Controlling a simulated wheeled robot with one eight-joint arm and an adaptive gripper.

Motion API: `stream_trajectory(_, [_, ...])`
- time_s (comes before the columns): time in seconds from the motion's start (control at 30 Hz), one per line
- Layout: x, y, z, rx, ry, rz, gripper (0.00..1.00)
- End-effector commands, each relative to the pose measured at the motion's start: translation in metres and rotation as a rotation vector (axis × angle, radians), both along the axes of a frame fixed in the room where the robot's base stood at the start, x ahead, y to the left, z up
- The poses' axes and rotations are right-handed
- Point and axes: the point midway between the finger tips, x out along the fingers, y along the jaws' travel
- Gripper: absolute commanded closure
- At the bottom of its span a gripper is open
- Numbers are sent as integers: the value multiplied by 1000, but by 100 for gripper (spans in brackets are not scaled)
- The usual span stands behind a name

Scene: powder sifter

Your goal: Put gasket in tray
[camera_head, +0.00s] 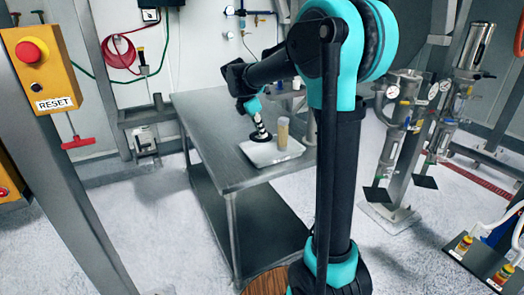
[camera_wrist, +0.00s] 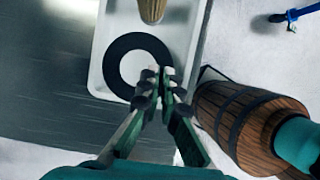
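The gasket (camera_wrist: 113,68) is a flat black ring over the white tray (camera_wrist: 186,28), whole within its outline in the wrist view. My gripper (camera_wrist: 160,80) has its fingertips close together on the ring's right rim and looks shut on it. In the head view my gripper (camera_head: 260,125) points down over the tray (camera_head: 284,157), with the gasket (camera_head: 257,138) dark and flat at its fingertips. I cannot tell whether the ring touches the tray floor.
A wooden barrel (camera_wrist: 222,112) stands on the floor by the table.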

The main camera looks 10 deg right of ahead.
Motion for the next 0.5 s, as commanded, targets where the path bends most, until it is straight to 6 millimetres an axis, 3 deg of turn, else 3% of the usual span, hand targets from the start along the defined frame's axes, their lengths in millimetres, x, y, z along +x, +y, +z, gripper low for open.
stream_trajectory(0.13, [0,0,-30,0,0,-1,100])
stream_trajectory(0.5, [1,0,-61,0,1,-1,100])
